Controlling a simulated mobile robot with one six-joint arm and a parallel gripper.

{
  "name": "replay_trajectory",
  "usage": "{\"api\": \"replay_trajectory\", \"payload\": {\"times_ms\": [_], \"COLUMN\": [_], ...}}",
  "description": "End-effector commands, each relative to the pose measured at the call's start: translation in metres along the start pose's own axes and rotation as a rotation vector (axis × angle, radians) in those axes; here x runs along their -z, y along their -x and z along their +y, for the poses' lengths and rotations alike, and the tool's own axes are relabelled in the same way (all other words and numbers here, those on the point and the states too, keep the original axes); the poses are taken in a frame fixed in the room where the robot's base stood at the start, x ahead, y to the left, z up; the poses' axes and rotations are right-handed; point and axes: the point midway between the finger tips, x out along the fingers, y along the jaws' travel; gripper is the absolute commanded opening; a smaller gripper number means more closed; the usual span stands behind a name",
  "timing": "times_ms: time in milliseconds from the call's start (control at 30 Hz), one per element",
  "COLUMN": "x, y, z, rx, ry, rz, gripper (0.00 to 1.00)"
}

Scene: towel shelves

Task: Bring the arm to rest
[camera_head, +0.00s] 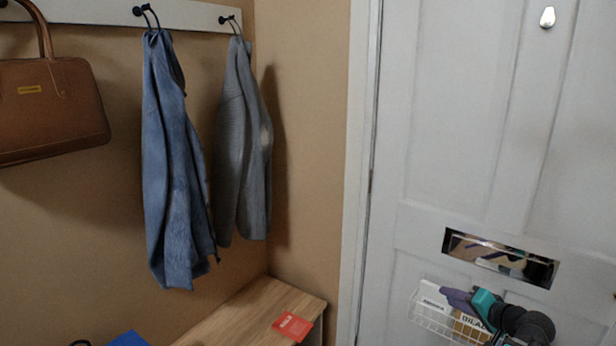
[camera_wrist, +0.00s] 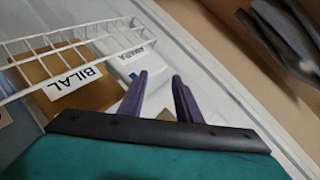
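My gripper (camera_head: 456,297) is at the lower right of the head view, in front of the white door by the wire basket. In the wrist view its two purple fingers (camera_wrist: 160,78) stand apart with a clear gap and nothing held between them. The teal gripper body fills the bottom of that view. My arm's dark links show at the lower right of the head view; the rest of the arm is out of frame.
The white wire basket (camera_head: 430,323) on the door (camera_head: 430,180) holds a brown parcel (camera_wrist: 75,88) labelled BILAL and a white one (camera_wrist: 128,60). A letter slot (camera_head: 500,257) is above. A wooden bench (camera_head: 245,308) bears a red card (camera_head: 293,325). Coats (camera_head: 172,160) and a bag (camera_head: 50,108) hang left.

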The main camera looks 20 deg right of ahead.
Motion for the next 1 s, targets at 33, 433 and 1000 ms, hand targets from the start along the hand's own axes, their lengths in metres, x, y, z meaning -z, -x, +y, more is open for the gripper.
{"api": "replay_trajectory", "payload": {"times_ms": [33,433,1000], "x": [-0.015,-0.141,-0.351], "y": [-0.015,-0.105,-0.168], "z": [-0.004,-0.027,-0.039], "rx": [0.005,0.008,-0.047], "ry": [0.002,0.035,0.13], "rz": [-0.035,-0.295,-0.687], "gripper": [0.31,0.31,0.31]}}
